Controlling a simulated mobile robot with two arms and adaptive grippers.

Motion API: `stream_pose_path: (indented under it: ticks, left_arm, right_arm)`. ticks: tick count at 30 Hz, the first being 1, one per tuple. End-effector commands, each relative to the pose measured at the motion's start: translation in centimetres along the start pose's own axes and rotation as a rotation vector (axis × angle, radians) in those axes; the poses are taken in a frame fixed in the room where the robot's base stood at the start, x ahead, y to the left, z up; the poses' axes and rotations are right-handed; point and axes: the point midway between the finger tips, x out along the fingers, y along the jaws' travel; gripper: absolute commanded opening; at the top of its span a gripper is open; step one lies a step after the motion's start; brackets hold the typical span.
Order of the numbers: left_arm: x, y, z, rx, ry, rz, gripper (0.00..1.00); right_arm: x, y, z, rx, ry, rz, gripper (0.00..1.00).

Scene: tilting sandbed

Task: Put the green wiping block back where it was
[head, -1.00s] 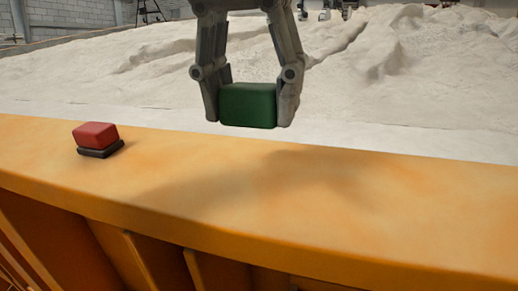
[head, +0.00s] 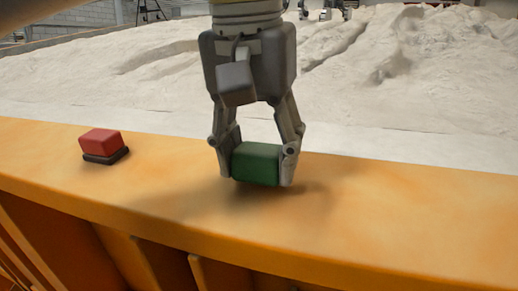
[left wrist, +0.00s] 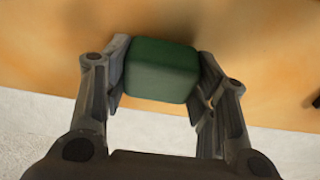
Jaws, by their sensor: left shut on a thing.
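The green wiping block (head: 257,164) is held between the two fingers of my left gripper (head: 256,172). In the head view it is low over the orange ledge (head: 400,205), with a shadow beneath and around it. I cannot tell whether its underside touches the ledge. In the left wrist view the green block (left wrist: 162,70) sits between the fingertips of the gripper (left wrist: 162,80), with the orange surface behind it. My right gripper is not in view.
A red block on a dark base (head: 101,145) stands on the ledge to the left, apart from the gripper. Pale sand (head: 400,75) fills the bed behind the ledge. The ledge to the right is clear.

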Motion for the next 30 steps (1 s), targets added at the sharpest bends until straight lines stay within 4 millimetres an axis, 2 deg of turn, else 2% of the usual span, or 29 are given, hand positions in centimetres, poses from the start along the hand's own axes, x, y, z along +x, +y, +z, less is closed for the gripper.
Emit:
stream_pose_path:
  ticks: [6, 7, 11, 24, 30]
  left_arm:
    - [0.7, 0.0, 0.2, 0.002, -0.003, 0.001, 0.34]
    - [0.6, 0.0, 0.2, 0.001, -0.002, 0.000, 0.57]
    - [0.6, 0.0, 0.1, 0.001, -0.001, 0.000, 0.73]
    - [0.5, 0.0, 0.1, 0.000, -0.001, 0.000, 0.74]
    - [-0.7, 0.1, -0.1, -0.001, 0.003, 0.002, 0.74]
  right_arm:
    - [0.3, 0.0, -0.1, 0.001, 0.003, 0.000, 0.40]
    - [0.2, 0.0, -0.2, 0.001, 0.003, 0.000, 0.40]
    - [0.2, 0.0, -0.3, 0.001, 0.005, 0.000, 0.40]
    - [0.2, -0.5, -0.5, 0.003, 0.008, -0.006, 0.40]
    - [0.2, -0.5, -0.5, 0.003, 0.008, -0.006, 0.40]
